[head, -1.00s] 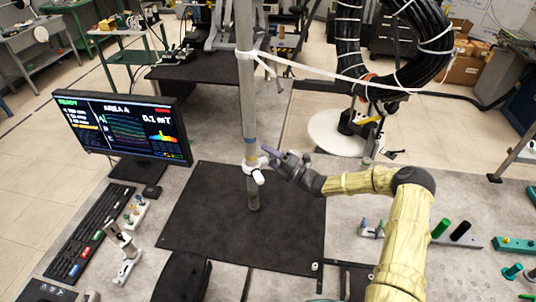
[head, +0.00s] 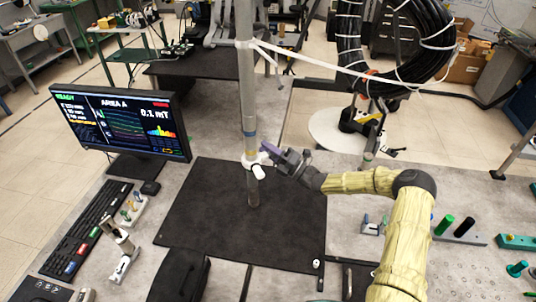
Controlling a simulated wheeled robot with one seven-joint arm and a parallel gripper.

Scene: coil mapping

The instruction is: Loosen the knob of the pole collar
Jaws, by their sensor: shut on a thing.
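A grey upright pole (head: 247,95) stands over the black mat. A white pole collar (head: 249,161) sits around its lower part, with a white cylindrical piece (head: 258,172) sticking out at the front right. My gripper (head: 269,154) reaches in from the right, with its purple-grey fingers at the right side of the collar. It is shut on the collar's knob, which the fingers mostly hide. How far the knob is turned cannot be seen.
The black mat (head: 215,225) is mostly bare. A monitor (head: 120,122) and a keyboard (head: 85,240) are at the left. A white strap (head: 330,68) runs from the pole to a black cable coil (head: 395,45). Small fixtures (head: 458,230) stand at the right.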

